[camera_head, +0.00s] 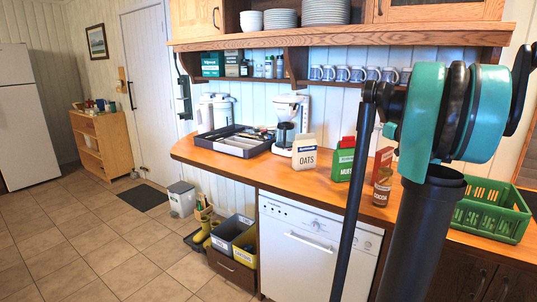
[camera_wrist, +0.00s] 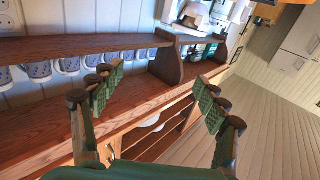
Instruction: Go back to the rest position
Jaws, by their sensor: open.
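My gripper (camera_wrist: 155,100) shows in the wrist view, with its two green-padded fingers spread wide apart and nothing between them. It faces a wooden shelf (camera_wrist: 110,48) with a row of hanging mugs (camera_wrist: 70,64). In the head view my raised arm fills the right side, and the gripper itself is not visible there. The utensil tray (camera_head: 234,141) is dark with grey compartments and lies on the wooden counter (camera_head: 225,168), with utensils in it. My gripper is apart from the tray.
A coffee maker (camera_head: 290,120), an oats carton (camera_head: 304,152), a green carton (camera_head: 343,160) and a cocoa box (camera_head: 383,175) stand on the counter. A green crate (camera_head: 492,210) is at right. The wall shelf (camera_head: 340,38) overhangs the counter. The tiled floor (camera_head: 95,240) at left is mostly free.

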